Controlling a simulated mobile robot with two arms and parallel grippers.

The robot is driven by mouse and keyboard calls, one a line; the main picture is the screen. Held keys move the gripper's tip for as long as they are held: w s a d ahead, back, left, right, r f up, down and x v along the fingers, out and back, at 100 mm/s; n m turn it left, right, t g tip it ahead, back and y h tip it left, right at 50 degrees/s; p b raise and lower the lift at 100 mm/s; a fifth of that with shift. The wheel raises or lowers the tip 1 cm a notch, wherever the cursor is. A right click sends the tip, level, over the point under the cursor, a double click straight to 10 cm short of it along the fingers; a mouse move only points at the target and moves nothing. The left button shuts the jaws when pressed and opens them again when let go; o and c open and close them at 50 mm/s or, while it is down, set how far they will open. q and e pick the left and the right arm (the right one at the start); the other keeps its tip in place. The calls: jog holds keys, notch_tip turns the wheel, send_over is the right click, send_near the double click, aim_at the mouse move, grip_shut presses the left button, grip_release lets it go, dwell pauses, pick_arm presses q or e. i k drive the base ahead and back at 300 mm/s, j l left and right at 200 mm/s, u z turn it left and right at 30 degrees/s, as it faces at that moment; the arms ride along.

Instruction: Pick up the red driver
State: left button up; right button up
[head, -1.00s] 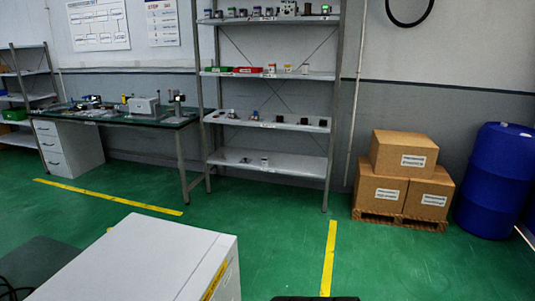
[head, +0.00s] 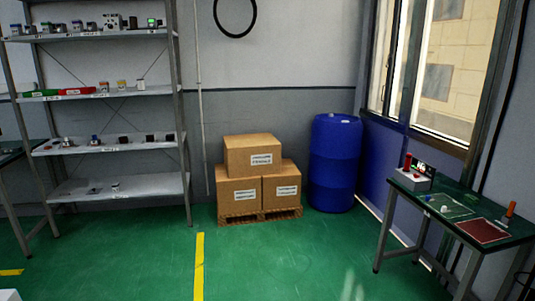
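A green-topped workbench (head: 470,226) stands at the right under the window. Near its right end a small orange-red handle-like thing (head: 510,209) stands upright by a dark red mat (head: 483,231). It may be the red driver, but it is too small to tell. A red upright piece (head: 407,161) also shows at a pale box (head: 411,179) at the bench's back left. Neither of my grippers is in view.
A blue barrel (head: 334,163) and stacked cardboard boxes (head: 252,157) on a pallet (head: 260,216) stand against the back wall. A metal shelf (head: 120,187) with small parts is at the left. The green floor (head: 280,260) in front is open.

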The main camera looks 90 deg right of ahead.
aim_at(409, 156)
jog(key=z, duration=2.65)
jog(key=i+l+z, duration=0.15)
jog(key=i+z, duration=0.75)
jog(key=i+j+z, duration=0.1)
jog(key=i+z, duration=0.2)
jog(key=z, duration=0.15)
jog(key=i+j, duration=0.15)
jog(key=i, duration=0.15)
jog(key=i+j, duration=0.1)
jog(key=i, duration=0.15)
